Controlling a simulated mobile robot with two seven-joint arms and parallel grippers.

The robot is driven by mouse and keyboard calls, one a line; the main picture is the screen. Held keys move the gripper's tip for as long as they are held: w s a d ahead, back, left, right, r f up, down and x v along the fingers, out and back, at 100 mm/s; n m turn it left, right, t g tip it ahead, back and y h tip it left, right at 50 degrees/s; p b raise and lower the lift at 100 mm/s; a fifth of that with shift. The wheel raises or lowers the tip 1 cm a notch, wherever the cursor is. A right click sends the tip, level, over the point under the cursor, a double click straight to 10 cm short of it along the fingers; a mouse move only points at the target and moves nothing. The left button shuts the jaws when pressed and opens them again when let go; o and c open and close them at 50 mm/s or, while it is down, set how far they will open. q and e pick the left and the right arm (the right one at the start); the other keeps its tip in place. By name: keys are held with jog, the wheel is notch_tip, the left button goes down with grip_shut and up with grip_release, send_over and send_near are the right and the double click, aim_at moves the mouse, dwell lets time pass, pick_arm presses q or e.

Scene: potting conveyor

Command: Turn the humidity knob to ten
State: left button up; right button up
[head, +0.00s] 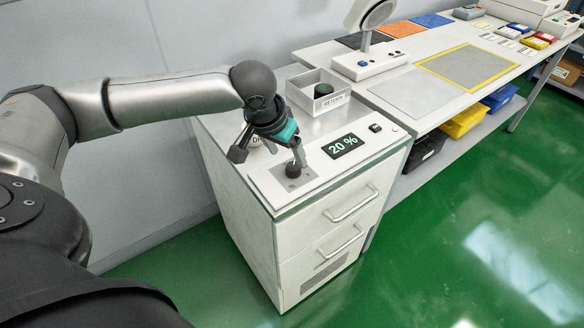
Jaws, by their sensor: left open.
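The humidity knob (292,170) is a small black knob on a grey plate on top of a white cabinet (232,170). The display (342,146) to its right reads 20 % in green. My left gripper (296,159) points down at the knob, with its fingertips right at it. It is open, and the fingers partly hide the knob's top. I cannot tell whether the fingers touch the knob. My right gripper is not in view.
A grey RETURN bin (336,103) with a dark round item (323,90) stands behind the display. A small black switch (375,128) sits right of the display. A long white bench (400,92) with mats and a white stand (369,62) adjoins the cabinet. Green floor lies in front.

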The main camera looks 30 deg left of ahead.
aim_at(293, 167)
pick_arm(q)
jog(key=b+x, duration=0.1)
jog(key=x, duration=0.5)
jog(key=shift+r, duration=0.1)
jog(key=shift+c, duration=0.3)
grip_shut()
